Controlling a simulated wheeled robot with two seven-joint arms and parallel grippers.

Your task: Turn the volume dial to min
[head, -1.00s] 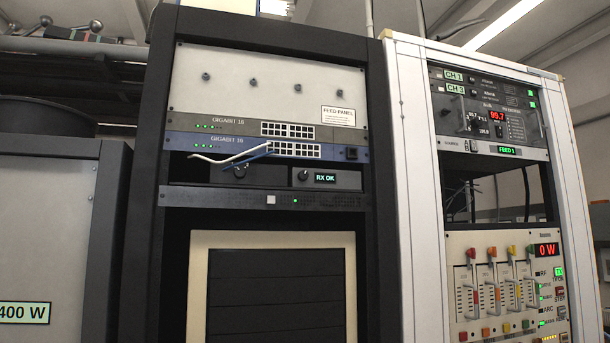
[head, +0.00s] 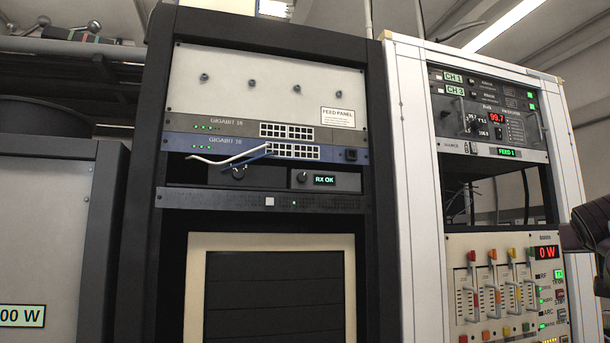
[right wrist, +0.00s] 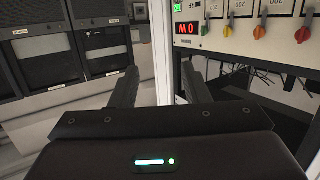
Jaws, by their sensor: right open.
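No readable label marks a volume dial. Two small dark knobs sit in the middle black rack: one at left (head: 239,172), partly behind loose cables, and one (head: 303,176) beside the green RX OK display (head: 325,179). Their pointer settings are too small to read. My right gripper (right wrist: 158,88) is open and empty in the right wrist view, its fingers wide apart before a white rack post. Part of my right arm shows at the right edge of the head view, well away from both knobs. My left gripper is not in view.
The white rack (head: 405,150) at right holds a panel with coloured sliders (head: 495,285) and a red 0 W display (head: 546,252). That panel appears upside down in the right wrist view.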

